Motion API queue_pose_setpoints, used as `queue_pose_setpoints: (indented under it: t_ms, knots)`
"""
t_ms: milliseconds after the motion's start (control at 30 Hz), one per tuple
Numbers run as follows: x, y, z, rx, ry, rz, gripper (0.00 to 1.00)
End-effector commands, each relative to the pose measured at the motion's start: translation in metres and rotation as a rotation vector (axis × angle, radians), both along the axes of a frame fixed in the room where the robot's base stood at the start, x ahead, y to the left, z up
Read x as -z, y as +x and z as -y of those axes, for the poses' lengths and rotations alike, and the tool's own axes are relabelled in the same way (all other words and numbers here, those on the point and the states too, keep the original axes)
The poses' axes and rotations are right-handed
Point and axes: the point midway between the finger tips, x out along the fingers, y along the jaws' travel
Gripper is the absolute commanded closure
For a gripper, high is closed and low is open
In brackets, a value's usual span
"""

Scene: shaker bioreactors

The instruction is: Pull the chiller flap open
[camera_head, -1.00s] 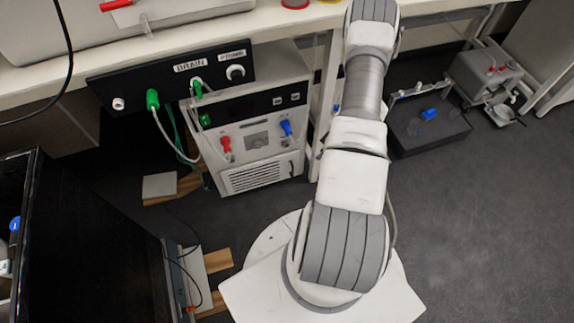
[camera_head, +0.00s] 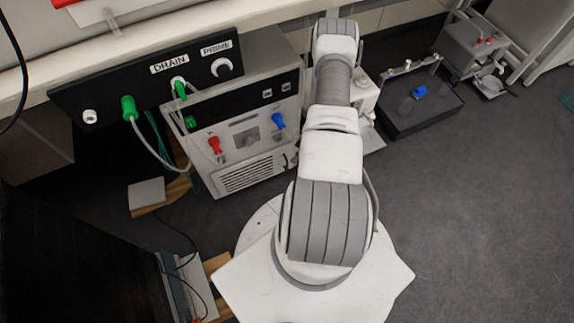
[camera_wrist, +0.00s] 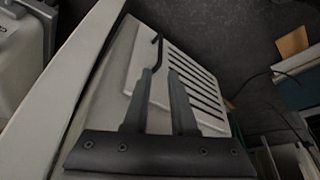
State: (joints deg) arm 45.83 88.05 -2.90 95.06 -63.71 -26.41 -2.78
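The chiller (camera_head: 215,120) is a grey-white box under the bench, with red and blue connectors on its front. Its slotted flap (camera_head: 248,173) is low on the front and looks flush; it also shows in the wrist view (camera_wrist: 190,78). A thin black bent handle (camera_wrist: 157,42) stands at the flap's edge in the wrist view. My gripper (camera_wrist: 160,75) has its two dark fingers apart, with the handle just beyond the left fingertip. I cannot tell whether they touch. In the head view my arm hides the gripper.
A black panel marked DRAIN (camera_head: 150,78), with green plugs and hoses, hangs above the chiller's front. A black tray-like box (camera_head: 415,105) is on the floor to the right. A dark cabinet (camera_head: 70,255) stands at the left front.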

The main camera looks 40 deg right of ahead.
Motion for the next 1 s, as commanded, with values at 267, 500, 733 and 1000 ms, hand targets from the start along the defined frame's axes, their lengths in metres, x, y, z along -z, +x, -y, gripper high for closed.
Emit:
queue_pose_setpoints:
  t_ms: [267, 500, 733, 1000]
  knots:
    - [0.062, 0.022, -0.009, -0.002, 0.001, 0.001, 0.75]
    - [0.094, 0.036, -0.014, 0.0, 0.0, 0.001, 0.75]
    - [0.102, 0.04, -0.015, 0.0, 0.0, 0.001, 0.75]
    - [0.101, 0.04, -0.015, 0.0, 0.0, 0.001, 0.84]
